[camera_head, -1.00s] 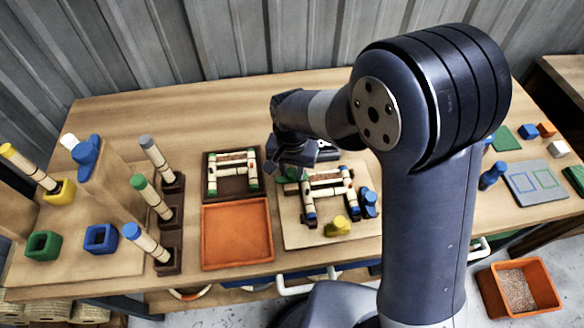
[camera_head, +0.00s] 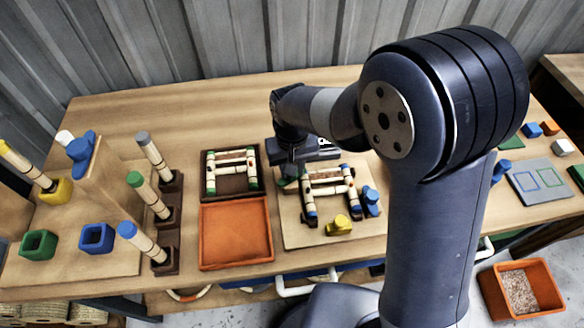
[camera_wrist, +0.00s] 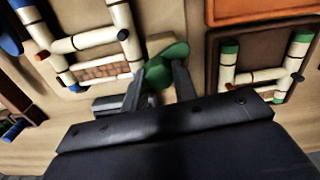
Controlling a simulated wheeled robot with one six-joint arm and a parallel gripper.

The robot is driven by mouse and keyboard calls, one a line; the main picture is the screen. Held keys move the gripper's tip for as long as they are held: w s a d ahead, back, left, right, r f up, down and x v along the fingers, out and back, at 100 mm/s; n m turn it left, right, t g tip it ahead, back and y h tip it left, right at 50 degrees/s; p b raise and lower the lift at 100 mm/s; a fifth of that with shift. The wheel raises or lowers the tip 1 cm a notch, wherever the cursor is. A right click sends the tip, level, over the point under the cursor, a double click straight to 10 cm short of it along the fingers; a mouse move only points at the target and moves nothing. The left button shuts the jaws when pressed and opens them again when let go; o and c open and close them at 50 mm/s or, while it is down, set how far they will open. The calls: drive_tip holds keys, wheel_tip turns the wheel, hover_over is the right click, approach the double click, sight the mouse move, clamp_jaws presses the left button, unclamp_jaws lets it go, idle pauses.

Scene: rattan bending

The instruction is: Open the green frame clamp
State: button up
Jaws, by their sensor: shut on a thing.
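The green frame clamp (camera_wrist: 176,50) shows in the wrist view between my gripper's fingers. My gripper (camera_wrist: 160,76) is shut on it, and the fingers hide part of its body. In the head view my gripper (camera_head: 292,170) is at the upper left corner of the wooden board (camera_head: 292,238), and the clamp is mostly hidden under it. A frame of pale rattan poles with blue ends (camera_head: 328,187) lies on the board, right beside the clamp. It also shows in the wrist view (camera_wrist: 95,40).
A yellow clamp (camera_head: 339,225) and a blue clamp (camera_head: 371,200) sit on the board. To its left are an orange tray (camera_head: 235,235) and a dark tray (camera_head: 211,192) with a green-ended frame. Upright poles stand further left. The table behind is clear.

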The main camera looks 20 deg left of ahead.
drive_tip(key=n+b, duration=0.1)
drive_tip(key=n, duration=0.5)
drive_tip(key=n+b, duration=0.1)
drive_tip(key=n, duration=0.5)
idle(0.6)
drive_tip(key=o, duration=1)
wheel_tip(320, 180, up, 11)
drive_tip(key=shift+b, duration=0.3)
drive_tip(key=shift+f, duration=0.15)
